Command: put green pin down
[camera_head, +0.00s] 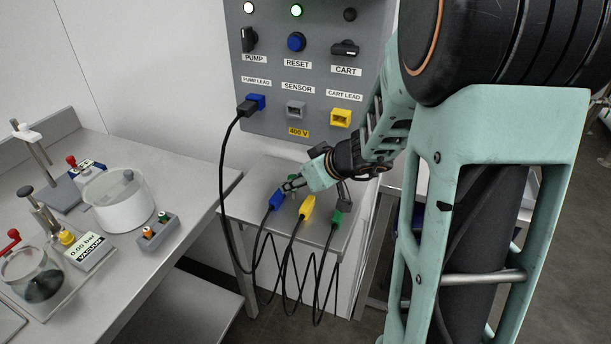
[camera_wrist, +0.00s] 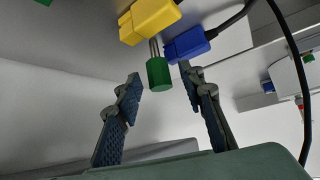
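The green pin (camera_wrist: 159,74) shows in the wrist view as a green cylinder with a thin metal shaft. It is between the two fingers of my gripper (camera_wrist: 161,74), with a visible gap on each side. In the head view my gripper (camera_head: 288,186) is low over the small grey side table (camera_head: 252,190), among the plugs. A bit of green behind its fingers there (camera_head: 292,179) looks like the pin, mostly hidden. I cannot tell whether the pin touches the table.
A blue plug (camera_head: 276,200), a yellow plug (camera_head: 307,208) and a green plug (camera_head: 337,218) with black cables lie along the table's front edge. The control panel (camera_head: 270,110) stands behind. A bench (camera_head: 185,215) with glassware is at left.

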